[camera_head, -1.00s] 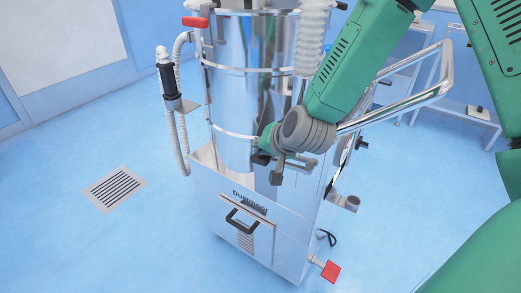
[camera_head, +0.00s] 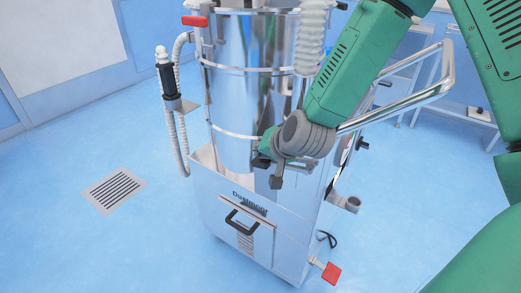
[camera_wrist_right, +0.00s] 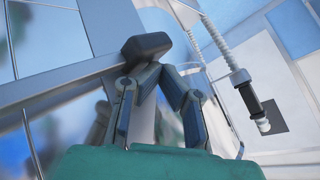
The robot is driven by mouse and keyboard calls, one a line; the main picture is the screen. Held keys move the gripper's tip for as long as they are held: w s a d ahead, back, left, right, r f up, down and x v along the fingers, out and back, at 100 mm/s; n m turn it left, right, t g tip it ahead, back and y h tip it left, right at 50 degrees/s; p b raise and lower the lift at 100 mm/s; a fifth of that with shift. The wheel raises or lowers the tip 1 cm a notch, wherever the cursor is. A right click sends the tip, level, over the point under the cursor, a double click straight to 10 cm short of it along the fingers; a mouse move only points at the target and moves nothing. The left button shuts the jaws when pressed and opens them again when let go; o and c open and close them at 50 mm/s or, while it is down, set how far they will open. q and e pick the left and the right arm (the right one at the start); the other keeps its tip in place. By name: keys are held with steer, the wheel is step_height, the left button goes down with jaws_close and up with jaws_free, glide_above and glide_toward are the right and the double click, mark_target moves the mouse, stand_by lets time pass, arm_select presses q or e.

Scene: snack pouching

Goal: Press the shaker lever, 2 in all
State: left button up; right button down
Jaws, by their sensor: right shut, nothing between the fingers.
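The steel dust collector (camera_head: 262,225) stands upright in the middle of the head view. My right gripper (camera_head: 262,161) is low at the front of its drum, just above the lower housing. In the wrist view my right gripper (camera_wrist_right: 158,72) has its fingertips together with nothing between them. A dark block on a grey bar, which looks like the shaker lever (camera_wrist_right: 147,46), is right at the fingertips; I cannot tell whether they touch. In the head view the lever end (camera_head: 276,182) shows beside the gripper, partly hidden by my wrist. My left gripper is out of view.
A hose with a black handle (camera_head: 166,77) hangs on the machine's left side. A red pedal (camera_head: 331,272) sticks out at its lower right. A tubular push handle (camera_head: 430,92) juts right, behind my forearm. A grey grate (camera_head: 115,190) lies in the open blue floor.

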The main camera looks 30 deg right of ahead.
steer(key=shift+f+b, duration=0.5)
steer(key=shift+f, duration=0.3)
stand_by(0.5)
steer(key=shift+r, duration=0.1)
stand_by(0.4)
steer(key=shift+r+p, duration=2.9)
steer(key=shift+r, duration=0.05)
step_height(320, 180, up, 5)
steer(key=p, duration=0.4)
steer(key=shift+s+p, duration=0.1)
steer(key=shift+p, duration=0.3)
